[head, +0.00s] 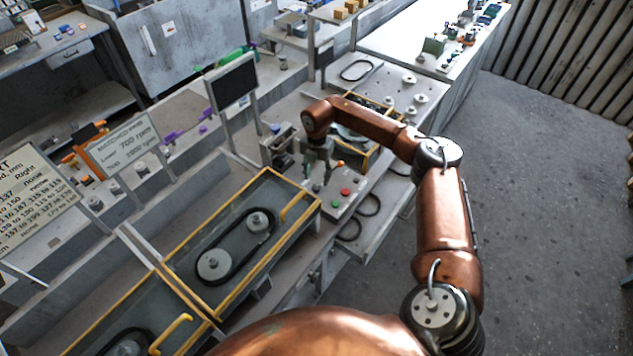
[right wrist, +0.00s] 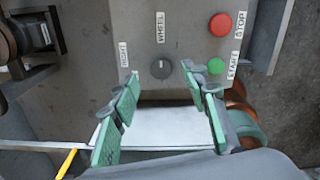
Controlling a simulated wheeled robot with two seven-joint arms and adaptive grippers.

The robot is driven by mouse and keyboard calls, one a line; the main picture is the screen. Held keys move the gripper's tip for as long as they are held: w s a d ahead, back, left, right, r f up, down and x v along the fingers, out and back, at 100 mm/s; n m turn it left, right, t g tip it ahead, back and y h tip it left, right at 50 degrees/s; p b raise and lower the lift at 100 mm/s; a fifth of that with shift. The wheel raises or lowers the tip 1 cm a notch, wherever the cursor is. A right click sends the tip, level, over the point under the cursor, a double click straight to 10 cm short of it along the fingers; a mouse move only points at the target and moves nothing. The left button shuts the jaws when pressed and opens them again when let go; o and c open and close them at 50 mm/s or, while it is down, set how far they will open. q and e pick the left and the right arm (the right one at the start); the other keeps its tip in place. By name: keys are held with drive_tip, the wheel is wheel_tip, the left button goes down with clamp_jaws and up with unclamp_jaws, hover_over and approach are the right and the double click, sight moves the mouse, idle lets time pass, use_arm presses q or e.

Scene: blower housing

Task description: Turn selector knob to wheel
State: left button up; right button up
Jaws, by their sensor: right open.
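The selector knob (right wrist: 161,68) is a small dark round knob on a grey control panel (right wrist: 185,45), which also shows in the head view (head: 342,207). A small light mark shows on the knob, but its exact direction is hard to tell. The WHEEL label (right wrist: 160,27) is above the knob and the RIGHT label (right wrist: 123,55) is to its left. My right gripper (right wrist: 162,82) is open and empty, with its green-padded fingers to either side of the knob in the picture. I cannot tell whether they touch it. In the head view, the right gripper (head: 318,165) hangs over the panel and hides the knob.
A red STOP button (right wrist: 220,24) and a green START button (right wrist: 215,66) are to the knob's right; the START button is close to the right finger. A yellow-framed belt housing (head: 240,240) lies left of the panel. A dark screen (head: 233,84) stands behind.

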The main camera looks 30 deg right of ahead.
sight(317, 186)
wheel_tip(317, 186, up, 8)
idle(0.7)
